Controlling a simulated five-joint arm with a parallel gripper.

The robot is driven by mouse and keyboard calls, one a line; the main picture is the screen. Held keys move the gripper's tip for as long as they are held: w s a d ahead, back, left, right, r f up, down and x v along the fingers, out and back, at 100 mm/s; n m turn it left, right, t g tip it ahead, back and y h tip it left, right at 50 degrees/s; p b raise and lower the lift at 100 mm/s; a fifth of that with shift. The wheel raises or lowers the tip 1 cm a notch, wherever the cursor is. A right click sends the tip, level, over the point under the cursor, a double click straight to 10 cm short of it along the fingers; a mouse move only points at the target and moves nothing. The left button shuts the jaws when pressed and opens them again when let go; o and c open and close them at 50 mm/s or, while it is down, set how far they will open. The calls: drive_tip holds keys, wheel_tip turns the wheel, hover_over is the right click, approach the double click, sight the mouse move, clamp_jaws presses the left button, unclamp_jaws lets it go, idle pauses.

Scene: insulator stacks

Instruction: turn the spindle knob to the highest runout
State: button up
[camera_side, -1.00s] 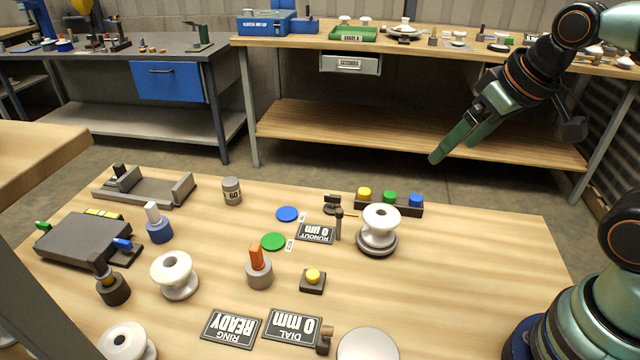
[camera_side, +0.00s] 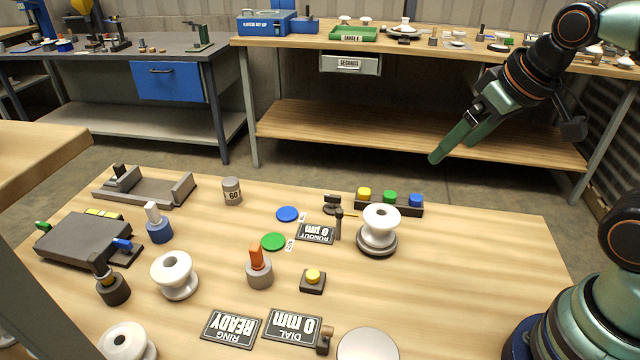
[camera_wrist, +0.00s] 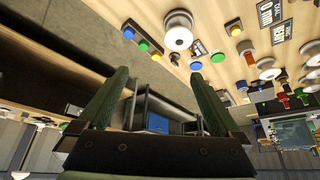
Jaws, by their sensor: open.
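A white insulator (camera_side: 380,226) stands upright on a dark round spindle base (camera_side: 377,245) at the right of the bench. It also shows at the top of the wrist view (camera_wrist: 178,36). A runout display (camera_side: 316,233) left of it reads 0 µm. A dark post (camera_side: 338,226) with a thin pointer stands between them. I cannot tell which part is the spindle knob. My gripper (camera_side: 452,152) hangs above and beyond the back right of the bench, apart from everything. It is open and empty, with both fingers visible in the wrist view (camera_wrist: 158,78).
A yellow, green and blue button block (camera_side: 389,205) stands behind the insulator. An orange-topped knob (camera_side: 258,266), a blue-based knob (camera_side: 158,225) and another insulator (camera_side: 174,275) stand left. The dial display (camera_side: 293,327) reads 0 mm.

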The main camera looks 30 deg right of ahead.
drive_tip(key=c, duration=0.3)
drive_tip(key=m+g, duration=0.6)
drive_tip(key=m, duration=0.3)
hover_over(333, 195)
wheel_tip(333, 195, down, 11)
wheel_tip(333, 195, down, 11)
drive_tip(key=shift+a+f, duration=0.1)
drive_tip(key=shift+f, duration=0.1)
clamp_jaws()
